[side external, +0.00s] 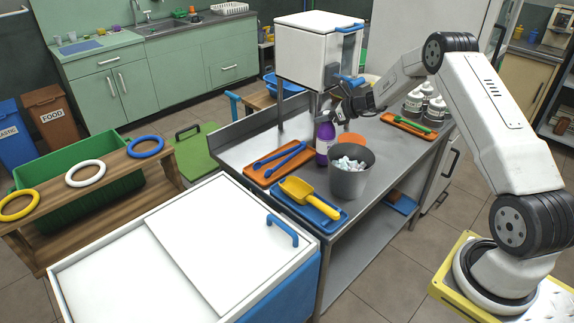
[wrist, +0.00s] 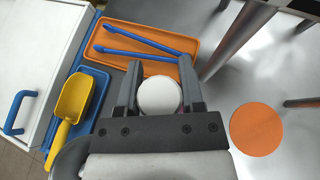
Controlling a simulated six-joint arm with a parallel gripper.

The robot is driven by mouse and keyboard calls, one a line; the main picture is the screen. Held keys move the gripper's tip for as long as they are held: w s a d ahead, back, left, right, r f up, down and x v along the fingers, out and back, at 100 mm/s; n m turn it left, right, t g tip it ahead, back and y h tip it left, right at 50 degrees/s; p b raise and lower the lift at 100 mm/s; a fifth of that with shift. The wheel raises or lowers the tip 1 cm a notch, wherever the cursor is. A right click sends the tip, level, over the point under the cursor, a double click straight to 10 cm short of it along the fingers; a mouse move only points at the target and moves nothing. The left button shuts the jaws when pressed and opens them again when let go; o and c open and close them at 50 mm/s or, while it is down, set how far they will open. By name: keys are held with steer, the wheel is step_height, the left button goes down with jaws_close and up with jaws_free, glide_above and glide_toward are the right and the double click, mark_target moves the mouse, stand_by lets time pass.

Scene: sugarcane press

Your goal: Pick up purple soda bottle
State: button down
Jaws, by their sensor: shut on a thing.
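The purple soda bottle (side external: 325,139) stands upright on the steel table in the side external view, with a pale label around its middle. My gripper (side external: 330,107) is above it with its fingers down around the bottle's top. In the wrist view the bottle's round white cap (wrist: 160,97) sits between the two fingers of my gripper (wrist: 160,85). The fingers are shut on the bottle near its top. The bottle's body below the cap is hidden in the wrist view.
An orange tray (side external: 263,180) with blue tongs lies left of the bottle. A yellow scoop (side external: 300,192) rests on a blue tray. A grey bucket (side external: 348,182) with white pieces stands close in front. An orange disc (wrist: 256,129) lies nearby. A metal leg (wrist: 232,45) rises behind.

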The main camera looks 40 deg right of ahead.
mark_target(328, 137)
steer(key=shift+r, duration=0.4)
steer(key=shift+s+a, duration=0.25)
steer(key=shift+s, duration=0.4)
steer(key=shift+s+a, duration=0.2)
steer(key=shift+s, duration=0.4)
steer(key=shift+s+a, duration=0.25)
steer(key=shift+s, duration=0.4)
step_height(328, 137, up, 14)
steer(key=shift+f, duration=0.15)
